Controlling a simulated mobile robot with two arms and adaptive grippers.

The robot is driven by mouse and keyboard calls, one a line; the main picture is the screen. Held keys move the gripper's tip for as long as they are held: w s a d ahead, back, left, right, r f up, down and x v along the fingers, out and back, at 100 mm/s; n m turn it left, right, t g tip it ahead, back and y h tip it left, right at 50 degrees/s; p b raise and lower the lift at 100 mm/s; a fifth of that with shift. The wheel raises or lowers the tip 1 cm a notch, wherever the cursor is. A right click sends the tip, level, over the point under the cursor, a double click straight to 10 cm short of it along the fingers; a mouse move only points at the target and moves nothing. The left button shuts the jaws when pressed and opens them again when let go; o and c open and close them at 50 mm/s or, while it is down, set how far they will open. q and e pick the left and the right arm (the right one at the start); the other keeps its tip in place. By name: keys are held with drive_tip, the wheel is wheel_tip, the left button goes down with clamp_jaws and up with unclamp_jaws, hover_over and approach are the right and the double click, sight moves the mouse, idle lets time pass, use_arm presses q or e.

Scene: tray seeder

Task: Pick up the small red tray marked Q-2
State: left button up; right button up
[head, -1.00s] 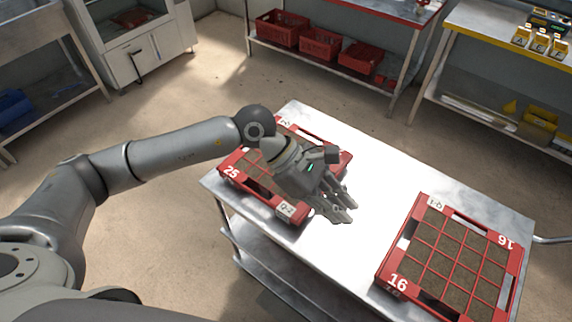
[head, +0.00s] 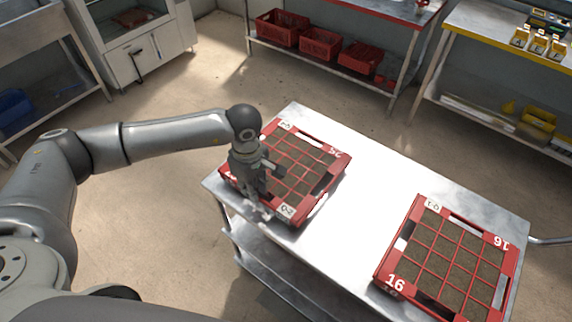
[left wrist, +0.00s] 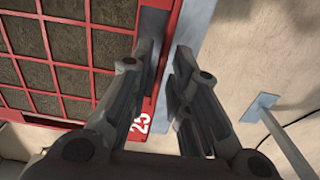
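The red tray with the Q-2 tag (head: 288,210) is a red frame (head: 322,194) with a grid of soil-filled cells and a white 25 on its rim. It lies flat on the left part of the metal table. My left gripper (head: 258,212) is over its near left edge, fingers pointing down, and hides part of that rim. In the left wrist view the gripper (left wrist: 164,50) has its fingers apart, with the tray's rim (left wrist: 150,105) showing between and below them. I cannot tell whether they touch it. My right gripper is not in view.
A second red tray (head: 388,264), marked 16, lies on the right part of the metal table (head: 350,228). Bare tabletop separates the two trays. Red crates (head: 320,43) stand on a back shelf. A yellow-edged bench (head: 495,40) is at the back right.

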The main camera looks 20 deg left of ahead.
use_arm(q)
wheel_tip(320, 180, down, 4)
drive_tip(key=shift+s+d+f+p, duration=0.1)
drive_tip(key=shift+s+d+p, duration=0.05)
drive_tip(key=shift+p, duration=0.45)
clamp_jaws()
